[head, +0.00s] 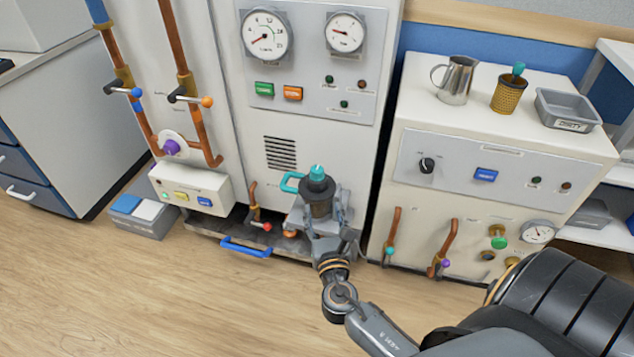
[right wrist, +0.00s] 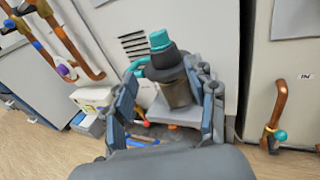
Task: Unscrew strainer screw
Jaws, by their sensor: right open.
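The strainer (head: 319,207) stands low in front of the tall white cabinet, with a dark cap and a clear brownish body. The strainer screw (head: 317,172) is the teal knob on top of the cap; it also shows in the right wrist view (right wrist: 159,40). A teal handle (head: 291,182) sticks out at the left of the cap. My right gripper (head: 323,222) is open, with its fingers on either side of the strainer body, below the screw. Whether the fingers touch the body cannot be told. My left gripper is not in view.
A tray with a blue handle (head: 245,247) lies low beside the strainer. Copper pipes with small valves (head: 185,96) run at the left. A second white unit (head: 480,180) stands at the right, carrying a metal jug (head: 457,80) and a grey bin (head: 566,109). The floor in front is clear.

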